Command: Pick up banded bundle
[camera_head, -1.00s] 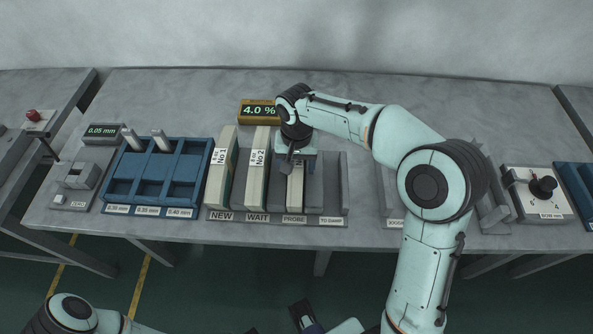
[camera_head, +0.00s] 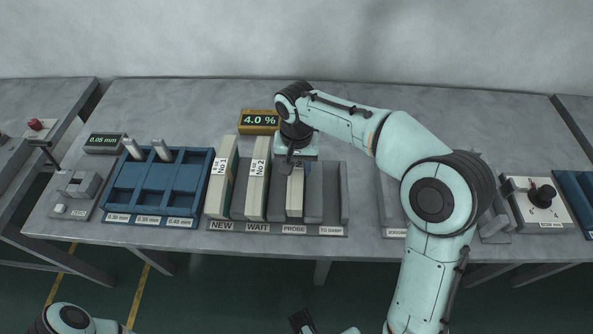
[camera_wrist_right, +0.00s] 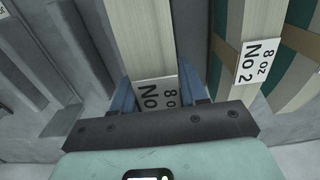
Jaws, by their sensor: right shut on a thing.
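My right gripper (camera_head: 296,168) is over the PROBE slot of the grey rack (camera_head: 275,227). It is shut on a pale bundle (camera_head: 295,195) that stands upright in that slot. In the right wrist view the blue fingers of the right gripper (camera_wrist_right: 162,92) lie on both sides of this bundle (camera_wrist_right: 145,35). Its white label reads "8 oz No", with the number hidden by my gripper. A band on it cannot be made out. A part at the bottom edge, probably my left gripper (camera_head: 302,322), is cut off.
Bundle No 1 (camera_head: 221,178) stands at NEW and bundle No 2 (camera_head: 257,185) at WAIT, close beside the held one. The TO DAMP slot looks empty. A display (camera_head: 259,119) reads 4.0 %. A blue tray (camera_head: 160,217) stands left of the rack.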

